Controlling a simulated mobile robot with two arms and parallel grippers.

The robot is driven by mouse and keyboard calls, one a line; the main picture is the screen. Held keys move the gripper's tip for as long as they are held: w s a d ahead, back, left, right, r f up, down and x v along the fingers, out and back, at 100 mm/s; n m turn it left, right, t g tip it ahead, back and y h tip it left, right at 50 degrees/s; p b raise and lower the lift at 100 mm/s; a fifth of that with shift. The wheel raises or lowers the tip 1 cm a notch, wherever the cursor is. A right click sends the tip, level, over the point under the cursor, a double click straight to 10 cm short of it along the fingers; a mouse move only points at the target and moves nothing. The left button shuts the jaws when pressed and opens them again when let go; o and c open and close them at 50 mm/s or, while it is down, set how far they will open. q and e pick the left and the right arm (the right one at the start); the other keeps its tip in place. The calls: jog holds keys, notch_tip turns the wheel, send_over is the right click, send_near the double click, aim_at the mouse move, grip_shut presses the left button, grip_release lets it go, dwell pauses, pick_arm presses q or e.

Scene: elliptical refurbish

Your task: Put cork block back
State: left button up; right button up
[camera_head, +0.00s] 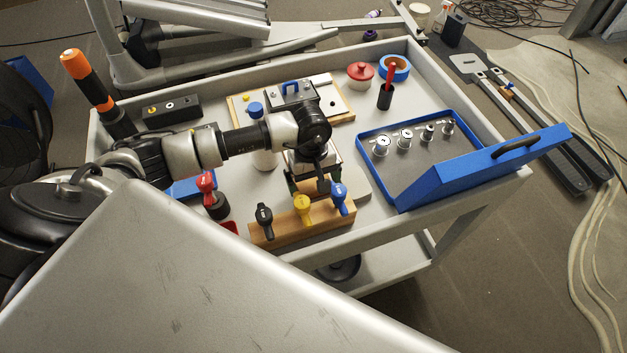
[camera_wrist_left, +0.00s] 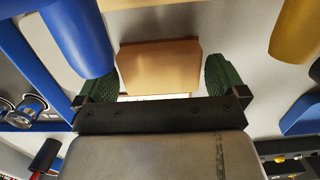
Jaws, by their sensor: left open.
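A tan block with cut corners, which looks like the cork block (camera_wrist_left: 158,66), lies between the fingers of my left gripper in the left wrist view. My left gripper (camera_head: 312,183) is open, with green finger pads. In the left wrist view the gripper (camera_wrist_left: 157,80) has one pad at each side of the block, with small gaps showing. My right gripper is not in view.
Black, yellow (camera_head: 302,209) and blue (camera_head: 340,198) handles stand in the rack close to the gripper. A blue tray (camera_head: 398,204) with several metal pieces is at the right. The cart (camera_head: 437,84) has raised edges.

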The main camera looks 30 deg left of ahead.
pick_arm(q)
notch_tip(320, 180, up, 11)
jog(key=a+b, duration=0.1)
jog(key=b, duration=0.1)
jog(key=shift+w, duration=0.45)
